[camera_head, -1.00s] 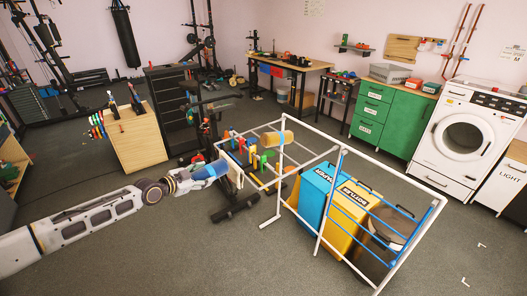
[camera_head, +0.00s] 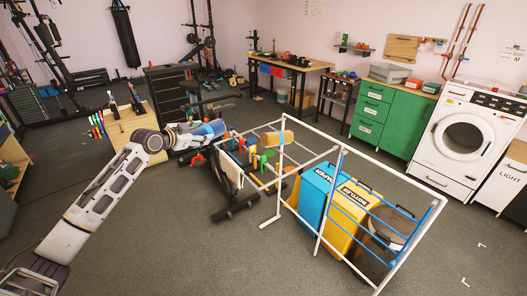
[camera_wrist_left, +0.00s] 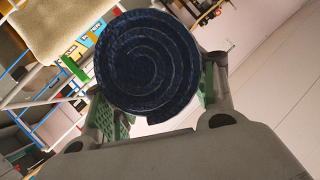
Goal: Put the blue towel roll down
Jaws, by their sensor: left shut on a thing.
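The blue towel roll (camera_head: 214,127) shows in the head view at the end of my left arm, left of the white pipe rack (camera_head: 316,129). In the left wrist view the roll (camera_wrist_left: 148,62) is end-on, a dark blue spiral between the two fingers. My left gripper (camera_head: 197,134) is shut on it; in the wrist view the gripper (camera_wrist_left: 160,95) has a finger on each side of the roll. The roll appears held in the air. What lies directly beneath it is hidden. My right gripper is not in view.
Blue (camera_head: 314,190) and yellow (camera_head: 349,216) bins stand inside the rack. A wooden cabinet (camera_head: 135,145) with tools stands behind my left arm. Open grey floor (camera_head: 190,250) lies in front.

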